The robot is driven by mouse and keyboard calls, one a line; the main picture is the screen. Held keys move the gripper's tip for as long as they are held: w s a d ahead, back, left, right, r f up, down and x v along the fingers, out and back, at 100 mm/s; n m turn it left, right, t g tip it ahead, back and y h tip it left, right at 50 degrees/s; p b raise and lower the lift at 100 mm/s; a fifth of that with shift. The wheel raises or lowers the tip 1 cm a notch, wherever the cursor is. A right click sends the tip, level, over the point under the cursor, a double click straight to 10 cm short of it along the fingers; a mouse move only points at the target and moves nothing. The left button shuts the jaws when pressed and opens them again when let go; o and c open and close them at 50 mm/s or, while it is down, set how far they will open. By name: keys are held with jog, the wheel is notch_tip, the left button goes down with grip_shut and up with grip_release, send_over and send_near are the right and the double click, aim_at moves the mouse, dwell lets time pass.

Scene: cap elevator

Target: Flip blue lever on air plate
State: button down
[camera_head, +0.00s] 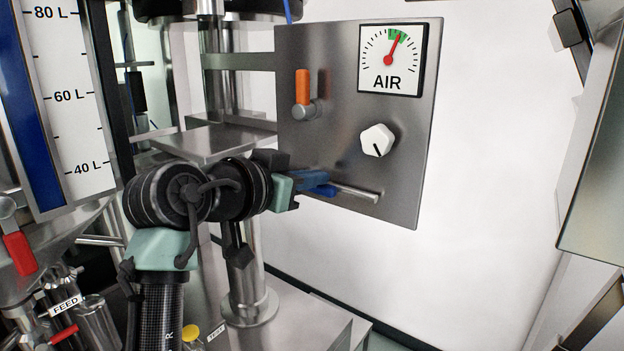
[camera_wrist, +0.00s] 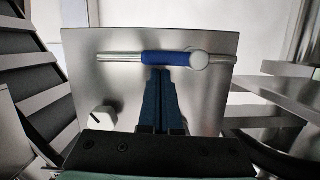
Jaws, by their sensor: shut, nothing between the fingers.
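The air plate (camera_head: 345,130) is an upright steel panel. It also shows in the wrist view (camera_wrist: 210,95). The blue lever (camera_wrist: 168,58) lies level in the wrist view, in line with a silver pipe (camera_wrist: 118,57), with its round pivot (camera_wrist: 198,59) at the right end. In the head view the lever (camera_head: 322,190) is low on the plate, partly hidden by my gripper (camera_head: 325,178). My gripper's dark blue fingers (camera_wrist: 158,74) are shut and empty. Their tips are close to the lever's middle; I cannot tell whether they touch it.
The plate also bears an orange lever (camera_head: 303,88) standing upright, a white knob (camera_head: 377,140) and an AIR gauge (camera_head: 391,58) with its needle in the green. A steel shelf (camera_head: 215,143) juts out at the left, near my arm. White wall shows right of the plate.

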jog(key=shift+d+f+m+b, duration=0.15)
jog(key=shift+f+m+b, duration=0.3)
jog(key=shift+b, duration=0.65)
jog(key=f+m+b, duration=0.1)
jog(key=b, duration=0.1)
jog(key=m+t+y+b, duration=0.1)
jog(key=b, duration=0.2)
jog(key=shift+s+d+f, duration=0.15)
jog(key=shift+s+f, duration=0.05)
jog(key=shift+f, duration=0.15)
jog(key=f+m+t+b, duration=0.1)
jog(key=m+b, duration=0.2)
jog(key=b, duration=0.1)
jog(key=w+a+f+m+t+b, duration=0.1)
jog(key=f+m+b, duration=0.1)
jog(key=m+b, duration=0.2)
jog(key=a+f+m+t+y+b, duration=0.1)
jog(key=m+b, duration=0.3)
jog(key=b, duration=0.1)
jog(key=shift+w+f+b, duration=0.25)
jog(key=shift+f+b, duration=0.1)
jog(key=shift+a, duration=0.1)
